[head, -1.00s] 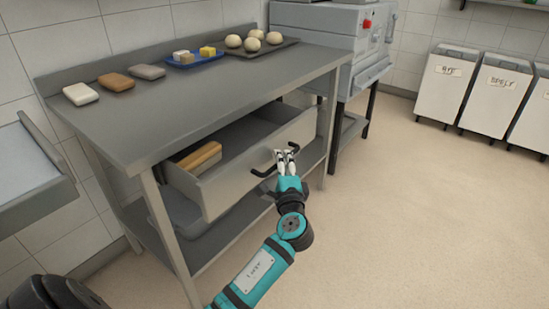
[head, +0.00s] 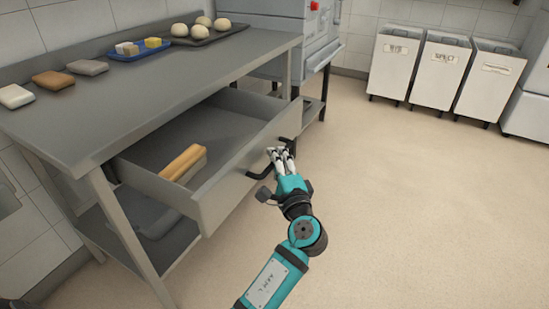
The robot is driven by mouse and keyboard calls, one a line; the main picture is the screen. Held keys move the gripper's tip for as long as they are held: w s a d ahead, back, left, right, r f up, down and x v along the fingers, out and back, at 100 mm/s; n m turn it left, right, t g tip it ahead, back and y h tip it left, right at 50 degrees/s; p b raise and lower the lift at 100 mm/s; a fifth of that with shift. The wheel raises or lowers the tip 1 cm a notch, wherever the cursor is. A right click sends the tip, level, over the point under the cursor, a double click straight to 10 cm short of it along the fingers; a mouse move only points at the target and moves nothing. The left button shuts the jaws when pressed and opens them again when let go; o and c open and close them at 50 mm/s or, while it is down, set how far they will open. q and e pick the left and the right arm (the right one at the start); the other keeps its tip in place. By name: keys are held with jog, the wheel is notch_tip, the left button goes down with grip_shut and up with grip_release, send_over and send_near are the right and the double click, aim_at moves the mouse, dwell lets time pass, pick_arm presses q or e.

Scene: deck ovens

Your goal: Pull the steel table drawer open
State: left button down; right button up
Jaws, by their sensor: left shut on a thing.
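The steel table (head: 150,85) stands at the left in the head view. Its drawer (head: 228,185) is pulled well out under the top, and its inside shows. A wooden-coloured block or roll (head: 184,162) lies inside the drawer near the left. The dark bar handle (head: 258,176) is on the drawer's front. My left gripper (head: 280,154) is at the handle with its fingers shut on it, hiding the handle's middle. My right gripper is not in view.
On the table top are several dough balls on a dark tray (head: 206,41), a blue tray (head: 140,55) with small blocks, and several slabs (head: 53,78). A lower shelf (head: 170,262) is below. White bins (head: 447,70) stand at the back right. The floor at right is clear.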

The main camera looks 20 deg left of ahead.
pick_arm(q)
jog(key=shift+s+a+f, duration=0.1)
jog(key=shift+f, duration=0.25)
jog(key=c, duration=1.5)
grip_release()
jog(key=shift+o, duration=0.8)
jog(key=shift+r, duration=0.2)
jog(key=v, duration=1.2)
